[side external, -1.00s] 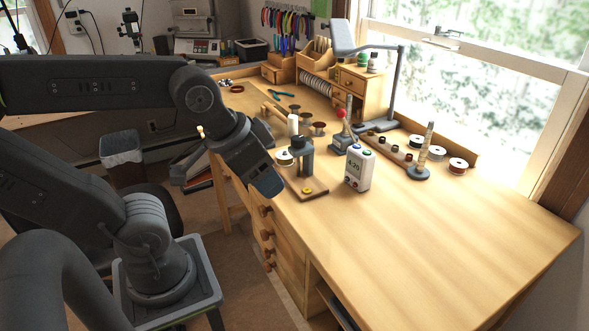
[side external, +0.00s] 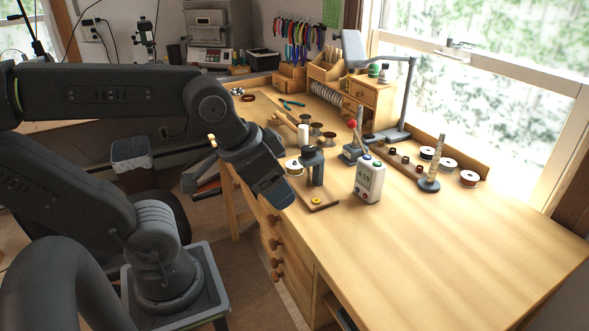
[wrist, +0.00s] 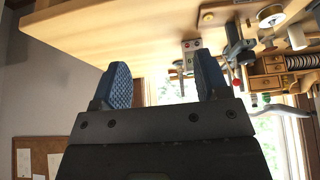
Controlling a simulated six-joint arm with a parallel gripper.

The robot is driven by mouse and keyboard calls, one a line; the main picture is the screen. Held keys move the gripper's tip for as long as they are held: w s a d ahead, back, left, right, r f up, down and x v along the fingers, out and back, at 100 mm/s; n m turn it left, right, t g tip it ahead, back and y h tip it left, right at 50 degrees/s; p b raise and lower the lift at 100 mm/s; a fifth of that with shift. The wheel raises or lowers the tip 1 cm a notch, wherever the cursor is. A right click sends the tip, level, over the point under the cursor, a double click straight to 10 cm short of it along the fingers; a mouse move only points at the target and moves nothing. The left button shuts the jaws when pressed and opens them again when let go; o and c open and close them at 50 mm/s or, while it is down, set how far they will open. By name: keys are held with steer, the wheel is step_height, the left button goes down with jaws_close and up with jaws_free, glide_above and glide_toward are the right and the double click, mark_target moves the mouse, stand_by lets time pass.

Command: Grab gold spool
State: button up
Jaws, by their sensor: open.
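My gripper (side external: 277,195) hangs at the bench's left edge in the side view, tilted down and to the right. In the wrist view its two blue ribbed fingers (wrist: 163,78) are wide apart with nothing between them. A white-rimmed spool with a yellowish middle (wrist: 271,16) shows at the top right of the wrist view. It seems to be the spool (side external: 294,167) on the bench just past my gripper in the side view, apart from the fingers. Its colour is hard to tell, so I cannot be sure it is the gold one.
A dark post on a wooden base (side external: 314,170) stands close right of my gripper. A white timer (side external: 369,180) is further right. Copper-coloured spools (side external: 316,128) lie behind, and white-rimmed spools (side external: 448,164) along the window side. The bench's front right (side external: 470,240) is clear.

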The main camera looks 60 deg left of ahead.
steer(key=w+a+m+g, duration=0.1)
steer(key=w+a+m, duration=0.3)
steer(key=a, duration=0.1)
steer(key=w+a+r+m+g, duration=0.1)
steer(key=w+a+m+g, duration=0.1)
steer(key=w+a+m, duration=0.3)
steer(key=w+a+r+m+g, duration=0.1)
steer(key=w+a+m, duration=0.3)
steer(key=w+a, duration=0.1)
steer(key=shift+w+a+r+m+g+y, duration=0.1)
steer(key=shift+a+r+m+g+y, duration=0.05)
steer(key=shift+a+m+g+y, duration=0.2)
steer(key=w+a+f+m, duration=0.2)
steer(key=a+m, duration=0.2)
steer(key=a, duration=0.2)
glide_above(295, 168)
steer(key=w+a, duration=0.1)
steer(key=w, duration=0.1)
steer(key=shift+m+g, duration=0.25)
steer(key=shift+g, duration=0.2)
step_height(295, 168, down, 8)
steer(key=shift+s+f, duration=0.15)
steer(key=shift+f, duration=0.1)
steer(key=shift+s+a+f, duration=0.1)
steer(key=shift+a+f, duration=0.1)
steer(key=shift+f, duration=1.1)
steer(key=shift+s+a+f, duration=0.1)
steer(key=shift+a+f, duration=0.1)
steer(key=shift+f, duration=1.05)
steer(key=shift+c, duration=0.5)
